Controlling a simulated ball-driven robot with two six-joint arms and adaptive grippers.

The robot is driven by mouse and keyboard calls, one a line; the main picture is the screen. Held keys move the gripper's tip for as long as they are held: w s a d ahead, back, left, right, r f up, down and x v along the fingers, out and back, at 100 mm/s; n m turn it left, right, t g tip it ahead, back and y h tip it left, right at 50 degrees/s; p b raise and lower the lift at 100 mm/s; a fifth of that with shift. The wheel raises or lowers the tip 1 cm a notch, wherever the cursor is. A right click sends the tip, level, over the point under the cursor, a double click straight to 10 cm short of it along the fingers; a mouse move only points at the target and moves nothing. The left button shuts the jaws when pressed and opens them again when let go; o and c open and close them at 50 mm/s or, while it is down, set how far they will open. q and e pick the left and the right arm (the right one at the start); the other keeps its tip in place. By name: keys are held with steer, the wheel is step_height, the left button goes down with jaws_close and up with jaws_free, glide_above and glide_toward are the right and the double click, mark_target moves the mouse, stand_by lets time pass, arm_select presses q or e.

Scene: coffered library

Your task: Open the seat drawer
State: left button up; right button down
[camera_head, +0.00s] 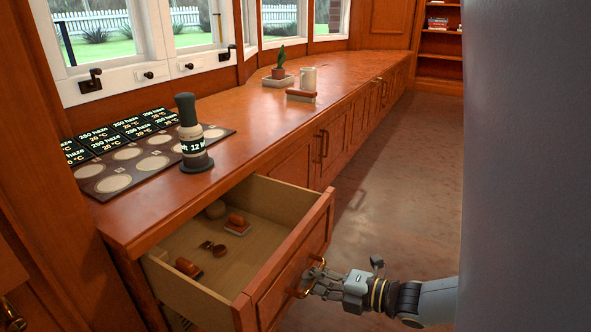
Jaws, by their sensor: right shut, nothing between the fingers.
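The seat drawer (281,256) is in the front left of the head view, under the wooden window seat (300,107). It is pulled well out, so its inside shows. Several small things lie in it, among them a red-brown block (237,224) and another block (188,268). The brass drawer handle (303,293) is on its front panel. My right gripper (315,277) is at the handle, its fingers shut with nothing held between them. Whether the fingertips touch the handle I cannot tell. My left gripper is not in view.
On the seat top stand a dark bottle-like object (192,135), a tray with round discs (114,183), a potted plant (279,66) and a white cup (308,78). A large grey surface fills the right side. The floor (395,190) beyond the drawer is clear.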

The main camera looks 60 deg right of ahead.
steer(key=shift+s, duration=0.55)
steer(key=c, duration=2.1)
jaws_free()
steer(key=o, duration=0.7)
steer(key=shift+o, duration=0.2)
steer(key=v, duration=1.2)
